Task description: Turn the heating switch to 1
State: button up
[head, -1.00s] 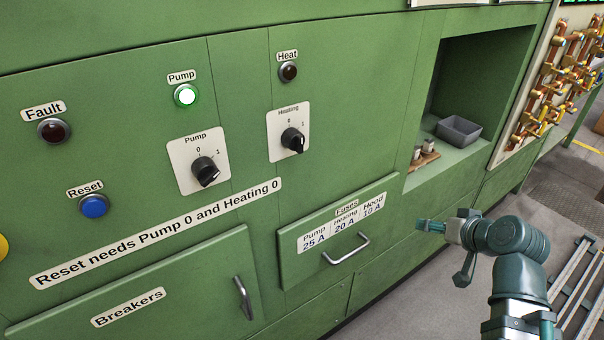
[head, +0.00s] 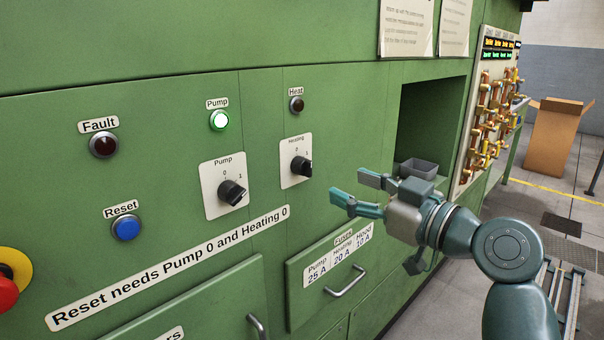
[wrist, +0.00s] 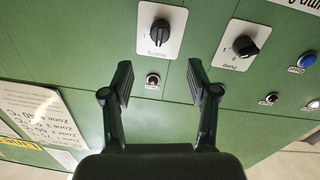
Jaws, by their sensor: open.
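The Heating switch (head: 301,166) is a black knob on a white plate marked 0 and 1, right of the Pump switch (head: 232,192). In the wrist view the Heating knob (wrist: 160,31) stands straight up and down on its plate, while the Pump knob (wrist: 245,45) is slanted. The Heat lamp (head: 297,105) above the Heating switch is dark. My gripper (head: 356,190) is open and empty, right of and slightly below the Heating switch, apart from it. In the wrist view my fingers (wrist: 160,82) are spread, with the Heat lamp (wrist: 153,79) seen between them.
The Fault lamp (head: 104,145) is dark above the blue Reset button (head: 126,228). A fuse drawer with a handle (head: 346,284) is below. An open recess with a grey bin (head: 418,170) is behind my gripper. A red emergency knob (head: 6,292) is far left.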

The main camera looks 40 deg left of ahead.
aim_at(311, 168)
jog(key=b+x, duration=0.1)
jog(key=x, duration=0.9)
jog(key=shift+a, duration=0.4)
grip_shut()
jog(key=shift+m+p, duration=0.3)
jog(key=shift+p, duration=0.15)
jog(key=shift+r+m+p, duration=0.15)
jog(key=shift+m+p, duration=0.65)
jog(key=shift+p, duration=0.1)
jog(key=m+p, duration=0.4)
jog(key=shift+d+r, duration=0.1)
jog(key=m+p, duration=0.4)
jog(key=m, duration=0.1)
jog(key=shift+w+g+h, duration=0.1)
jog(key=shift+g+h, duration=0.2)
jog(key=shift+f+m, duration=0.2)
jog(key=shift+m, duration=0.1)
